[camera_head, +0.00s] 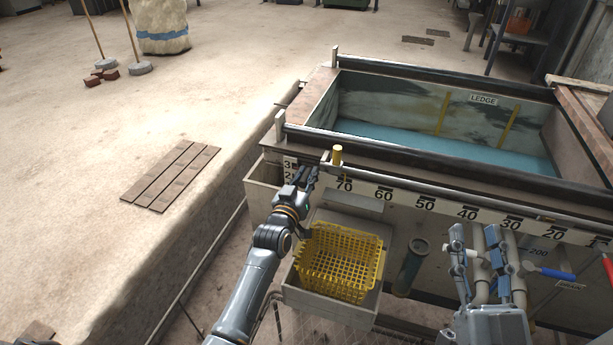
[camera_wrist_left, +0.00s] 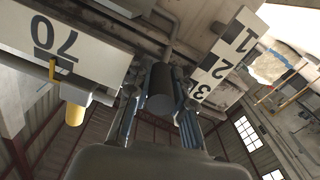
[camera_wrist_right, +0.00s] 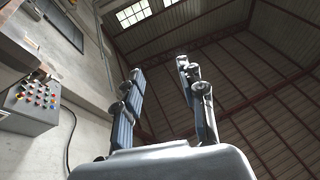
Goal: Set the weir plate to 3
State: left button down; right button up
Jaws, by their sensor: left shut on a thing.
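The weir plate's numbered scale (camera_head: 289,170) is at the tank's near left corner, partly hidden by my left gripper. In the left wrist view the scale (camera_wrist_left: 221,64) reads 1, 2 and 3, with the 3 close to the gripper and partly covered. My left gripper (camera_head: 306,178) is shut on a dark cylindrical handle (camera_wrist_left: 160,88), which seems to belong to the weir plate. The plate itself is hidden, and I cannot tell which mark it stands at. My right gripper (camera_head: 484,240) is open and empty in front of the tank.
The tank holds blue water (camera_head: 420,143). A yellow knob (camera_head: 337,155) stands on its front rail beside the left gripper. A yellow basket (camera_head: 340,262) sits below. A blue-handled valve (camera_head: 550,272) and pipes are near the right gripper.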

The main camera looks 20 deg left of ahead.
pick_arm(q)
jog(key=shift+w+r, duration=0.1)
jog(key=shift+r, duration=0.45)
pick_arm(e)
jog(key=shift+w+d+f+g+h, duration=0.1)
jog(key=shift+w+f+g+h, duration=0.15)
jog(key=shift+f, duration=0.25)
jog(key=shift+w+f+g+h, duration=0.1)
jog(key=shift+f+g+h, duration=0.05)
jog(key=shift+f+g, duration=0.3)
pick_arm(q)
jog(key=c, duration=1.4)
grip_release()
jog(key=shift+r, duration=0.1)
jog(key=shift+c, duration=0.2)
pick_arm(e)
jog(key=shift+s, duration=0.15)
pick_arm(q)
jog(key=shift+f, duration=0.25)
jog(key=shift+s, duration=0.2)
jog(key=s, duration=1.1)
jog(key=shift+s+a, duration=0.2)
jog(key=shift+s, duration=0.2)
